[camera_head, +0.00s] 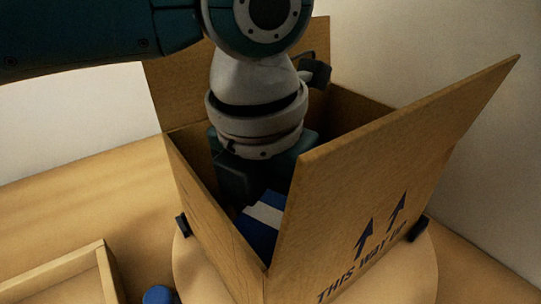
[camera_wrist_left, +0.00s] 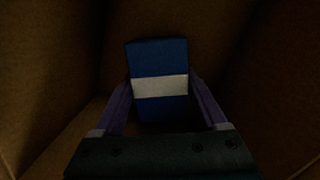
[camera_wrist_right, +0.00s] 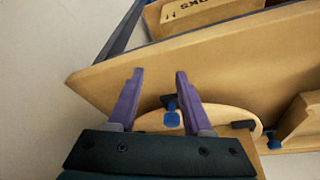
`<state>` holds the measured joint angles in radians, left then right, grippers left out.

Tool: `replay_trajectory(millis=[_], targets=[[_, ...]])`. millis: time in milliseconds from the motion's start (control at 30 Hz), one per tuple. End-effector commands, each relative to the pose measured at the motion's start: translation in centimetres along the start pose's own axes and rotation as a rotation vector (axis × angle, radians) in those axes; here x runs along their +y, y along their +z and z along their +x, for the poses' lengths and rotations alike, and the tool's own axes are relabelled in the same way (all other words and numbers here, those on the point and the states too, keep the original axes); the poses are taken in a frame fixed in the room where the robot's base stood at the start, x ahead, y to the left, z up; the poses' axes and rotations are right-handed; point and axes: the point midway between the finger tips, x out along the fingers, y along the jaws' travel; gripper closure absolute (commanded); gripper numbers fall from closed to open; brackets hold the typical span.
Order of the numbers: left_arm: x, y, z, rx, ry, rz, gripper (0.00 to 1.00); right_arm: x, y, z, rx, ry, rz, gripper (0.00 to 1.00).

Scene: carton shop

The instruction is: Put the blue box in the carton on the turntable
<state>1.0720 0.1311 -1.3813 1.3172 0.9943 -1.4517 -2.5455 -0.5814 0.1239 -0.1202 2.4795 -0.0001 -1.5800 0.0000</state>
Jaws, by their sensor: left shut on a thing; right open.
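The open carton (camera_head: 213,215) stands on the round turntable (camera_head: 405,275) in the head view, its flaps raised. My left arm reaches down into it from above. In the left wrist view my left gripper (camera_wrist_left: 160,90) is shut on the blue box (camera_wrist_left: 158,55), which has a white band, with a finger at each side. The box also shows inside the carton in the head view (camera_head: 258,231), partly hidden by the gripper and front wall. I cannot tell whether it touches the carton floor. My right gripper (camera_wrist_right: 160,78) is open and empty, outside the carton.
A shallow wooden tray (camera_head: 60,275) lies at the lower left of the head view, near a blue knob (camera_head: 158,295). Dark clamps (camera_head: 418,228) sit beside the carton. A raised flap (camera_head: 400,130) leans outward at right. A wall stands behind.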

Motion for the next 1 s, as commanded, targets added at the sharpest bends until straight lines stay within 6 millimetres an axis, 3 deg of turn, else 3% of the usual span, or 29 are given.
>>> replay_trajectory(millis=[33, 233, 567, 1000], targets=[[0.0, 0.0, 0.1, 0.001, 0.000, 0.000, 0.23, 0.0, 0.0, 0.1, 0.000, 0.001, 0.000, 0.50], [0.0, 0.0, 0.1, 0.000, 0.000, 0.000, 0.01, 0.0, 0.0, 0.0, 0.001, 0.001, 0.000, 0.50], [0.0, 0.1, -0.6, -0.001, 0.000, 0.000, 0.00, 0.0, -0.1, -0.3, 0.002, 0.000, 0.000, 0.50], [0.0, 0.1, -9.7, -0.002, 0.001, 0.001, 0.00, 0.0, -0.9, -2.6, 0.003, -0.003, 0.005, 0.50]])
